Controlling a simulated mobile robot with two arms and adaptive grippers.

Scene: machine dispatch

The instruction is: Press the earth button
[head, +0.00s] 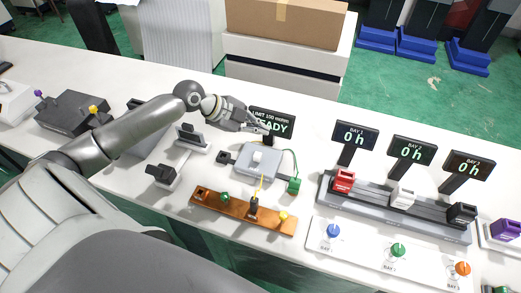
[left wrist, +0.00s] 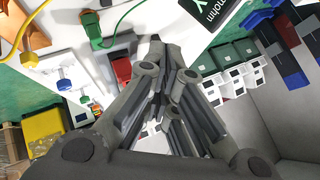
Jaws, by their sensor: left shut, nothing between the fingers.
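A grey tester box (head: 262,162) with a paler block on top stands mid-table, with its display (head: 272,123) reading "LIMIT 100 mohm READY" behind it. My left gripper (head: 262,129) is shut and empty, above the back of the box and in front of the display, partly covering it. In the left wrist view its fingers (left wrist: 157,55) are together, near a corner of the display (left wrist: 225,15). A green clamp (head: 294,186) on a green cable sits right of the box; it also shows in the left wrist view (left wrist: 92,28). I cannot make out a labelled earth button. My right gripper is not in view.
A wooden board (head: 233,210) with a yellow-wired probe (head: 254,208) lies in front of the box. Dark stands (head: 190,137) are on its left. At right are three bay displays (head: 355,136), a rail (head: 375,203) with blocks, and a white panel (head: 365,257) with coloured knobs.

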